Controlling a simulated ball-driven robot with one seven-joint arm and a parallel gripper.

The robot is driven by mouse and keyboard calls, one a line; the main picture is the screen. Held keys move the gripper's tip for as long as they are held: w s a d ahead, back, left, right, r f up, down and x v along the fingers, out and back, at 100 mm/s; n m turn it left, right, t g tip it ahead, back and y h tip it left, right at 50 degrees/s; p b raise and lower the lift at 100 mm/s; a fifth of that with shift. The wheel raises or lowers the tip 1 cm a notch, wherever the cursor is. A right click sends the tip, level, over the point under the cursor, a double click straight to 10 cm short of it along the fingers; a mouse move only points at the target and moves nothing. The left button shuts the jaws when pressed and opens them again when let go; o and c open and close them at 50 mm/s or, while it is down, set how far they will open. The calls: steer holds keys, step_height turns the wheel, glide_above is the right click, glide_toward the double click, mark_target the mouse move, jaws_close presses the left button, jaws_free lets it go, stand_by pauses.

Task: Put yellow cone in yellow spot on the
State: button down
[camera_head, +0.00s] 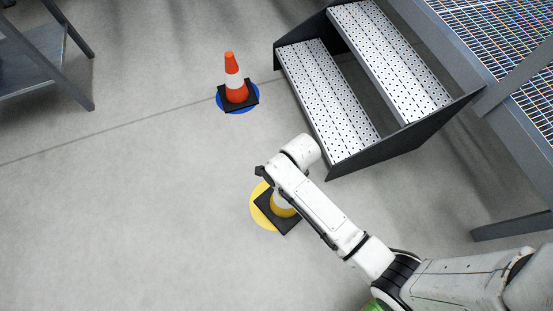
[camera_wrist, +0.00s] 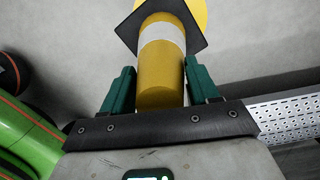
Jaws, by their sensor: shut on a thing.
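The yellow cone has a white band and a square black base. In the head view the cone (camera_head: 282,211) is partly hidden behind my arm, and its base covers much of the yellow round spot (camera_head: 256,213). A yellow crescent shows along the base's left side. In the wrist view the cone (camera_wrist: 160,82) stands between the two green fingers of my gripper (camera_wrist: 160,82), which is shut on it. A piece of the yellow spot (camera_wrist: 198,10) shows past the base there. I cannot tell whether the base touches the floor.
An orange and white cone (camera_head: 235,80) stands on a blue spot (camera_head: 239,103) farther back. Metal steps (camera_head: 340,110) with perforated treads are close by on the right, beside a grated platform (camera_head: 500,40). A grey table (camera_head: 35,60) is at upper left. The floor at left is clear.

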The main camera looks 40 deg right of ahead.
steer(key=w+f+b, duration=0.1)
steer(key=f, duration=0.1)
steer(key=w+a+f+b, duration=0.1)
steer(key=w+f, duration=0.1)
steer(key=shift+w+a+f+b, duration=0.15)
steer(key=shift+f+b, duration=0.35)
steer(key=shift+f, duration=0.4)
steer(key=shift+w+f+b, duration=0.15)
steer(key=shift+f+b, duration=0.35)
steer(key=shift+f, duration=0.5)
steer(key=shift+c, duration=1.4)
jaws_free()
